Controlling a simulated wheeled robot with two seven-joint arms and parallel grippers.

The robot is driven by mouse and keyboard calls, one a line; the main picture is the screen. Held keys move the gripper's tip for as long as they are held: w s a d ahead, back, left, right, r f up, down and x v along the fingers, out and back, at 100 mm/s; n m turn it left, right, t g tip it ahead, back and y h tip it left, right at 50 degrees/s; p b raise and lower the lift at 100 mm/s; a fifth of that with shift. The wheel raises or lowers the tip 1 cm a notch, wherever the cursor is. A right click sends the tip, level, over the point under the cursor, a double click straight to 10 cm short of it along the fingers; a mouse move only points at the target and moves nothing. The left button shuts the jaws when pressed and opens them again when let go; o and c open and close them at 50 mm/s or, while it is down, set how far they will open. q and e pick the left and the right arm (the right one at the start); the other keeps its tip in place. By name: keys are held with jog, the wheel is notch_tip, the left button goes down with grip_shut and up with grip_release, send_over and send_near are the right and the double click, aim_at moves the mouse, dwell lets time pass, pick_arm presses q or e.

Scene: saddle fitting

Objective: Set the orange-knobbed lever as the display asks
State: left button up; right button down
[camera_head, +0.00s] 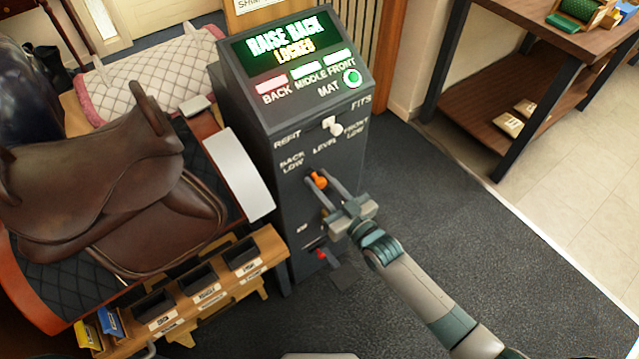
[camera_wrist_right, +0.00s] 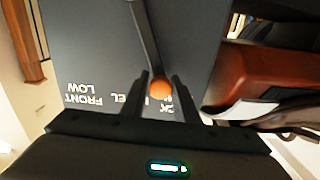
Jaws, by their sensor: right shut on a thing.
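The console (camera_head: 290,120) has a display (camera_head: 290,45) that reads "RAISE BACK" with "LOCKED" below. Under it the BACK light is pinkish red; the MIDDLE, FRONT and round MAT lights are green. The orange knob (camera_head: 318,180) of the lever sits below the BACK LOW, LEVEL and FRONT LOW labels. In the right wrist view the knob (camera_wrist_right: 160,88) lies near the BACK LOW and LEVEL lettering, its dark shaft leading up the picture. My right gripper (camera_head: 328,186) is shut on the knob, a finger on each side. My left gripper is out of view.
A white-knobbed lever (camera_head: 333,126) sits higher on the console, near REFIT and FITS. A brown saddle (camera_head: 100,190) rests on a stand at left. A wooden rack (camera_head: 190,295) with labelled bins stands below it. A shelf table (camera_head: 500,90) stands at right; carpet lies open between.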

jog(key=shift+w+d+r+m, duration=0.15)
jog(key=shift+w+d+m, duration=0.05)
jog(key=shift+d+m, duration=0.1)
jog(key=w+d+m, duration=0.2)
jog(key=m, duration=0.1)
jog(key=shift+d+r+b, duration=0.2)
jog(key=shift+d+b, duration=0.15)
jog(key=shift+b, duration=0.05)
jog(key=shift+w+d+r+m, duration=0.1)
jog(key=shift+w+d+m, duration=0.2)
jog(key=shift+d+m, duration=0.15)
jog(key=c, duration=1.6)
grip_release()
jog(key=shift+c, duration=0.2)
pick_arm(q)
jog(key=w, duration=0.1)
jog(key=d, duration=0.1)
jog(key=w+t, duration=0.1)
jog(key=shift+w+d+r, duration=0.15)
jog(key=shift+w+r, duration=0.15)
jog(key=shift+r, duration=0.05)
pick_arm(e)
jog(key=shift+o, duration=0.8)
jog(key=shift+a+r, duration=0.1)
